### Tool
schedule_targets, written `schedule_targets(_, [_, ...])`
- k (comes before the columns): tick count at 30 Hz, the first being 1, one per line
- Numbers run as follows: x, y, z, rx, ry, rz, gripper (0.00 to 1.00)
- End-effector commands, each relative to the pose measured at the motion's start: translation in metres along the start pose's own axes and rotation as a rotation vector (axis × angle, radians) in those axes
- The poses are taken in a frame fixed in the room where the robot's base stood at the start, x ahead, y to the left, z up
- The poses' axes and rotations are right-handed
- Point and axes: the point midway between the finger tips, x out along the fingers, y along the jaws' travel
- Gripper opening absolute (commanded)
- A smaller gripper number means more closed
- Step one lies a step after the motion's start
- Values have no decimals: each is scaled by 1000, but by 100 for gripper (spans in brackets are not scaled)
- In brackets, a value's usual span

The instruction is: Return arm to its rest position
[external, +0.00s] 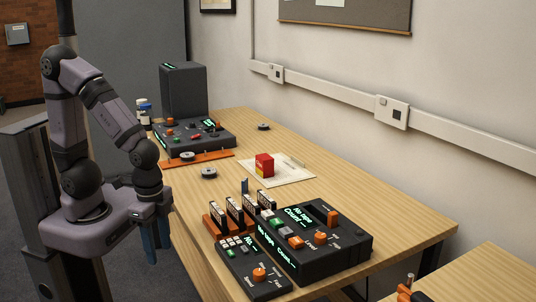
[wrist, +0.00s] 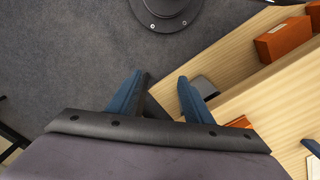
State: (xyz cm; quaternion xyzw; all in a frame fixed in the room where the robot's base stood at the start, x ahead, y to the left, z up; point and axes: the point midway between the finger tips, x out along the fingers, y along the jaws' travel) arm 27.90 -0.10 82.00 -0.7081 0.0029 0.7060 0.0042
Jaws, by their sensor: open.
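My arm (external: 120,120) stands at the left of the external view, folded over at the elbow with its wrist hanging down. My gripper (external: 156,250) points down just off the left edge of the wooden table (external: 190,225), over the floor. In the wrist view its two blue fingers (wrist: 160,92) are apart, with nothing held between them. The carpet and a table edge show beyond the fingers.
A dark device with lit displays (external: 320,240) and a row of cartridges (external: 228,208) stand at the table's near end. Another console (external: 195,135) stands at the far end.

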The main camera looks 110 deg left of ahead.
Motion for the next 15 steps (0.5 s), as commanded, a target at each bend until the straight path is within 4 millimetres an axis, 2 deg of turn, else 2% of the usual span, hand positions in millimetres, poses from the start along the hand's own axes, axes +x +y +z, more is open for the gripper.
schedule_targets(1, [-19,0,-1,-5,0,1,46])
schedule_targets(15, [-102,-1,-1,-13,-2,2,46])
